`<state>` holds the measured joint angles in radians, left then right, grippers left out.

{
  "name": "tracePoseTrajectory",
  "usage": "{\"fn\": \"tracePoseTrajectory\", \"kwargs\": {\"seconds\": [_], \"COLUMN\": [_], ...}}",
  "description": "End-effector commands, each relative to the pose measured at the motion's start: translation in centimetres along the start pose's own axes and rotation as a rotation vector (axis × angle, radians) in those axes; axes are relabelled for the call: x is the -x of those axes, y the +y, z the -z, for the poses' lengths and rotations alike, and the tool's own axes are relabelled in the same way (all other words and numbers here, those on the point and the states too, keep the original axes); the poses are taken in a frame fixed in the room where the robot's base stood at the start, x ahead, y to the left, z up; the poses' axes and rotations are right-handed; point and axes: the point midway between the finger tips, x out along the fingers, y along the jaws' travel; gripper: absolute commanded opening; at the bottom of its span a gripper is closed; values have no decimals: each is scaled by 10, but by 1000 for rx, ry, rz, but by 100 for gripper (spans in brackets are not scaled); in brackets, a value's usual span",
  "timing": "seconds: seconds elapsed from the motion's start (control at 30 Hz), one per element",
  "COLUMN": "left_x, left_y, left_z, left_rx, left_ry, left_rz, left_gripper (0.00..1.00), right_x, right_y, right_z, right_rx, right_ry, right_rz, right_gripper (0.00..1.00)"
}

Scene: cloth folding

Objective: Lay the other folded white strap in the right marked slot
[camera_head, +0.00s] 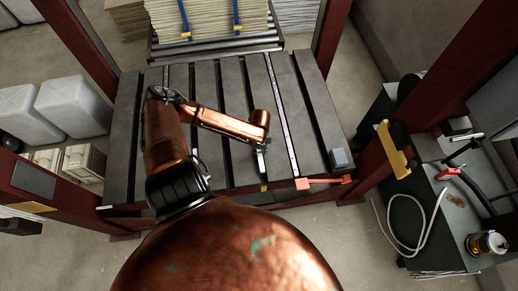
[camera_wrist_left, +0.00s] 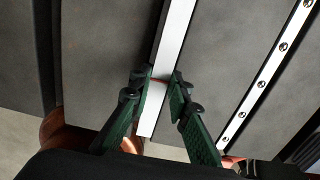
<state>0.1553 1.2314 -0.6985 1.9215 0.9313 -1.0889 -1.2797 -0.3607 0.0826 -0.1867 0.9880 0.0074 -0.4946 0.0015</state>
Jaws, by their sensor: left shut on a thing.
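The white strap (camera_wrist_left: 174,40) runs as a long narrow strip between dark grey slats in the left wrist view. Its near end lies between the fingers of my left gripper (camera_wrist_left: 160,84), which is shut on it. A thin reddish line crosses the strap at the fingertips. In the head view my left gripper (camera_head: 261,146) is low over the front part of the slatted table (camera_head: 205,90), and a short piece of strap (camera_head: 261,166) shows below it. My arm hides part of the table. I cannot tell which slot is marked. My right gripper is out of view.
A metal strip with bolts (camera_wrist_left: 264,82) lies right of the strap. A grey box (camera_head: 340,158) and a red handle (camera_head: 325,182) sit at the table's front right. Stacked sheets (camera_head: 210,18) stand behind. A cluttered black bench (camera_head: 430,215) stands right; dark red posts flank the table.

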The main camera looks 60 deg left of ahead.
Motion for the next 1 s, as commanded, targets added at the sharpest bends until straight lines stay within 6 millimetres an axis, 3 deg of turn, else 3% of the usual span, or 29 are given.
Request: {"fn": "tracePoseTrajectory", "kwargs": {"seconds": [1.0], "left_x": [-1], "left_y": [0], "left_z": [0], "left_rx": [-1], "left_ry": [0], "left_rz": [0], "left_gripper": [0], "right_x": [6], "right_y": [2], "right_z": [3], "right_rx": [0], "right_ry": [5], "right_rz": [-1], "right_gripper": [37]}}
